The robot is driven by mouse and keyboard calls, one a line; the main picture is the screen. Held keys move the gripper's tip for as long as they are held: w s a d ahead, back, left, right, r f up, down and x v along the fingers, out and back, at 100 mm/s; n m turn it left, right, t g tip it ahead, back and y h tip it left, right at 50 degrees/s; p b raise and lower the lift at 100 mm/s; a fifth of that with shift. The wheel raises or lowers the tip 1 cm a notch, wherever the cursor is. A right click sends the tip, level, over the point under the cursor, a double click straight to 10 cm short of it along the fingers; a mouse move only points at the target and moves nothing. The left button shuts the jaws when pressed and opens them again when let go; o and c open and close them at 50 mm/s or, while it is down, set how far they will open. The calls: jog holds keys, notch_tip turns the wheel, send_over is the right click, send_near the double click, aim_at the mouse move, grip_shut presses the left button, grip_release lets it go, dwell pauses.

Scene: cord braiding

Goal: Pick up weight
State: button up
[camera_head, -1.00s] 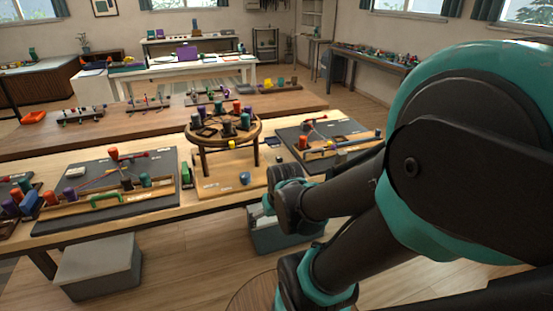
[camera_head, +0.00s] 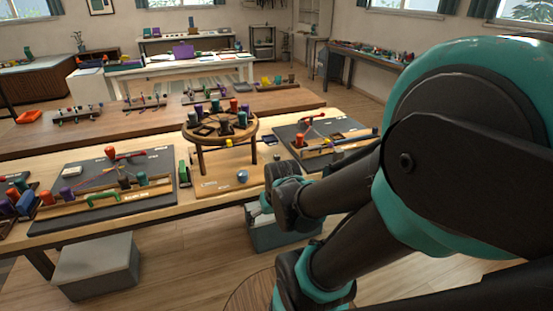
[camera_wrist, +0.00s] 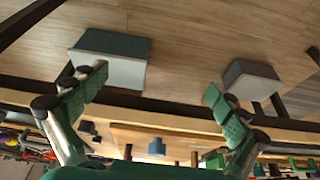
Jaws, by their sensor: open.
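A small blue weight (camera_head: 242,176) stands alone on the pale wooden board (camera_head: 212,187) at the table's front. What looks like the same weight (camera_wrist: 157,147) shows low between the fingers in the wrist view. My gripper (camera_wrist: 156,82) is open and empty, its two green-padded fingers wide apart. The weight is apart from both fingers; its exact distance is unclear. In the head view my arm reaches the table's front edge, right of the weight, and the jaws are not clearly seen. More weights in several colours stand on a round wooden stand (camera_head: 221,138) behind the board.
A dark board with cords and coloured weights (camera_head: 110,168) lies left, another (camera_head: 325,130) right. A teal-grey bin (camera_head: 262,236) and a grey box (camera_head: 95,268) stand on the floor below the table edge. The board around the blue weight is mostly clear.

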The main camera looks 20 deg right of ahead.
jog(key=shift+t, duration=0.4)
jog(key=w+d+r, duration=0.1)
jog(key=w+r, duration=0.1)
jog(key=w, duration=0.2)
jog(key=w+d+r, duration=0.2)
jog(key=w+r, duration=0.1)
jog(key=w, duration=0.1)
jog(key=w+d+r, duration=0.1)
jog(key=w+r, duration=0.1)
jog(key=w, duration=0.3)
jog(key=shift+w+d+r, duration=0.1)
jog(key=shift+d+r, duration=0.1)
jog(key=shift+r, duration=0.15)
jog(key=c, duration=1)
jog(key=shift+t, duration=0.5)
jog(key=w+d+r, duration=0.2)
jog(key=w+d, duration=0.1)
jog(key=w, duration=0.1)
jog(key=w+d+r, duration=0.3)
jog(key=w, duration=0.1)
jog(key=w+d+r, duration=0.2)
jog(key=w+d, duration=0.1)
jog(key=w, duration=0.1)
jog(key=shift+w+r, duration=0.3)
jog(key=shift+r, duration=0.05)
jog(key=shift+c, duration=0.3)
send_near(277, 155)
jog(key=x, duration=0.8)
jog(key=shift+a+f, duration=0.1)
jog(key=shift+f, duration=0.15)
